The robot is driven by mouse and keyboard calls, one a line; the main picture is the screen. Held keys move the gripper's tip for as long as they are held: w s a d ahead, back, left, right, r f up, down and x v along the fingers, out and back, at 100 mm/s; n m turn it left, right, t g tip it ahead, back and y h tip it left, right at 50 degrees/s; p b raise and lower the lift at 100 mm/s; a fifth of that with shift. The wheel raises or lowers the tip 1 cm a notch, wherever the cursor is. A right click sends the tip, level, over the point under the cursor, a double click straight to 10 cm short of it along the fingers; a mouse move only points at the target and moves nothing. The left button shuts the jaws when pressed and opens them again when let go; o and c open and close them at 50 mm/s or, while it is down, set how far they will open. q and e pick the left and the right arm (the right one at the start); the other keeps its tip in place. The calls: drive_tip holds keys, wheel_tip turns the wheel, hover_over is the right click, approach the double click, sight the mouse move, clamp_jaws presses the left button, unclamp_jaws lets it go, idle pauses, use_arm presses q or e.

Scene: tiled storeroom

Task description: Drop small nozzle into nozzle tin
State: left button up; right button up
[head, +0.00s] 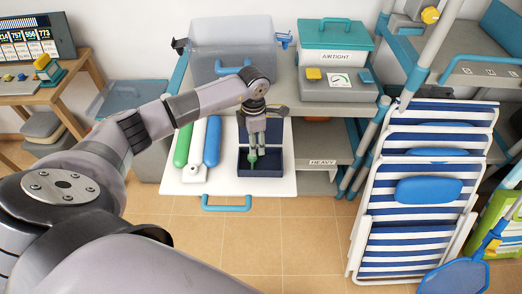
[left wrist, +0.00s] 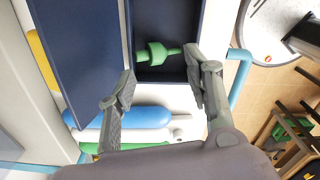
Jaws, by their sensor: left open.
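The nozzle tin (head: 262,171) is a dark blue open box with a raised lid on the white pull-out shelf; it also shows in the left wrist view (left wrist: 182,72). The small green nozzle (left wrist: 157,53) appears inside the tin's opening, with its narrow end toward the right in the left wrist view; it also shows in the head view (head: 253,157). I cannot tell whether it rests on the tin's floor. My left gripper (head: 258,146) points down over the tin. Its fingers (left wrist: 158,80) are spread on either side of the nozzle, apart from it. My right gripper is not in view.
Green, white and blue bottles (head: 211,141) lie left of the tin on the white shelf (head: 228,184). A grey cart with an "AIRTIGHT" box (head: 334,48) stands behind. Striped folding chairs (head: 425,190) stand to the right. The tiled floor in front is clear.

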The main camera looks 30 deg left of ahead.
use_arm(q)
drive_tip(key=shift+r, duration=0.1)
wheel_tip(320, 180, up, 12)
idle(0.6)
drive_tip(key=shift+d, duration=0.1)
